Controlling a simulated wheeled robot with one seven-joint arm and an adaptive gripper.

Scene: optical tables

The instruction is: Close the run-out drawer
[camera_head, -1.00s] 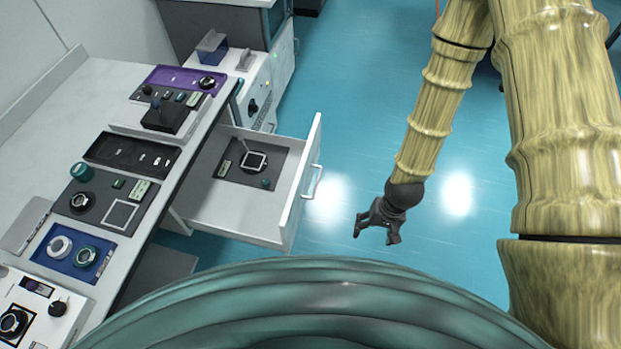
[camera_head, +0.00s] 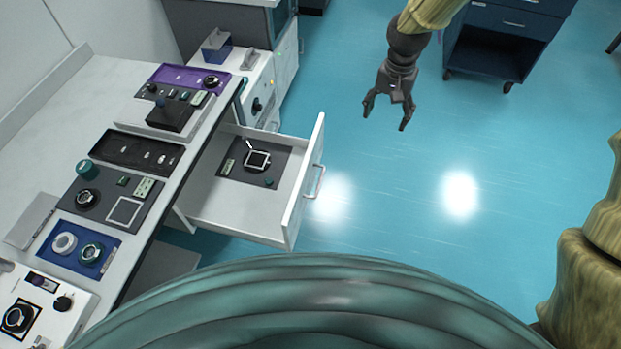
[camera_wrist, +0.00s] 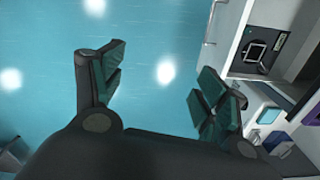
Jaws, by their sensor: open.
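The white drawer (camera_head: 225,208) is pulled out to the right from under the bench. Its front panel (camera_head: 304,182) carries a bar handle (camera_head: 316,182) on the outer face. Inside lies a dark mat with a square-framed item (camera_head: 257,160) on it. My gripper (camera_head: 386,120) is open and empty above the floor, to the upper right of the drawer and apart from it. In the wrist view my gripper (camera_wrist: 155,90) shows its two fingers spread wide, and the open drawer (camera_wrist: 285,17) appears at the upper right.
The bench (camera_head: 48,128) holds several trays and instruments along the left. A white cabinet (camera_head: 284,70) stands behind the drawer. A dark blue cart (camera_head: 505,30) is at the top right. The blue floor (camera_head: 400,190) right of the drawer is clear.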

